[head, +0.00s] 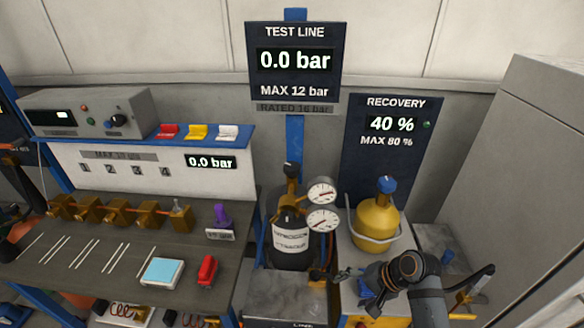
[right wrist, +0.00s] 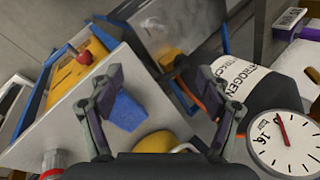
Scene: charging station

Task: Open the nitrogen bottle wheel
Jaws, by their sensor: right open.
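The nitrogen bottle (head: 291,256) is black with a white label and stands upright right of the bench. Its brass-coloured top fitting, with the wheel (head: 291,171), is above the label. Two round gauges (head: 322,192) sit to its right. My right gripper (head: 354,280) is low and to the right of the bottle, apart from the wheel. In the right wrist view my right gripper (right wrist: 160,74) is open, and the bottle's label (right wrist: 240,76) lies beyond its right finger. The wheel cannot be made out there.
A yellow recovery cylinder (head: 376,228) with a blue top stands close right of the bottle. A blue block (right wrist: 126,110) shows near the left finger. The bench (head: 60,262) carries brass valves. The test line sign (head: 295,62) reads 0.0 bar. A grey cabinet (head: 530,150) bounds the right.

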